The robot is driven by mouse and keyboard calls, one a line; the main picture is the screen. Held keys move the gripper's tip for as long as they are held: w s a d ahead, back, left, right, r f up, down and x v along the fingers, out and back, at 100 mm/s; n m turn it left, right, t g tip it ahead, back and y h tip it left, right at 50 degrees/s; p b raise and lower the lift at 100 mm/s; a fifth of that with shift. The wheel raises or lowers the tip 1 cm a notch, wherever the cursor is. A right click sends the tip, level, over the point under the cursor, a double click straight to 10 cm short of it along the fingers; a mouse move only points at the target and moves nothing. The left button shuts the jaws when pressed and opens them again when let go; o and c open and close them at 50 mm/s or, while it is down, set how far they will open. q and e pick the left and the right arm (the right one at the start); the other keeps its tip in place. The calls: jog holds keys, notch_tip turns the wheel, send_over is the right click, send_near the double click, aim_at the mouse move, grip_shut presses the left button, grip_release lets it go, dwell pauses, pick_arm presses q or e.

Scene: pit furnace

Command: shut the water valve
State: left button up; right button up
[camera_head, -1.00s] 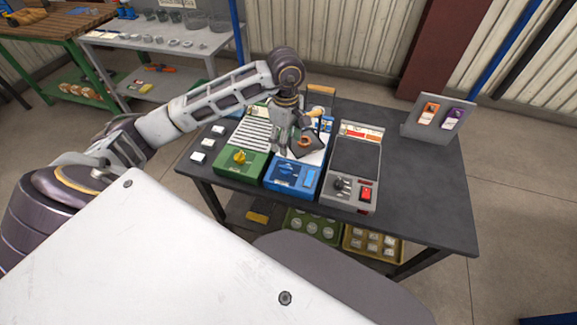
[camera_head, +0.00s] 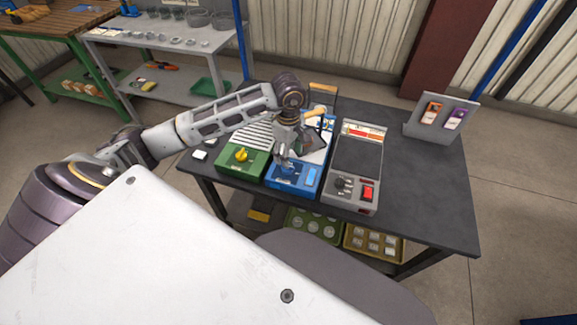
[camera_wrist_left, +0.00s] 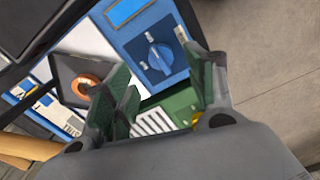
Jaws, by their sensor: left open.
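The water valve seems to be the blue round knob (camera_wrist_left: 160,58) on the front of a blue box (camera_head: 303,185); its mark cannot be read. My right gripper is not in view.
A green box (camera_head: 240,163) with a yellow knob (camera_head: 241,154) stands left of the blue box. A grey box (camera_head: 352,190) with a dark knob and red switch (camera_head: 367,193) stands right. The right side of the dark table (camera_head: 420,200) is clear. A card stand (camera_head: 427,130) stands at the back right.

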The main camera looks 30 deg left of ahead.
pick_arm(q)
notch_tip(320, 180, down, 7)
jog(key=shift+f, duration=0.2)
dwell(0.3)
jog(key=c, duration=1)
jog(key=shift+c, duration=0.2)
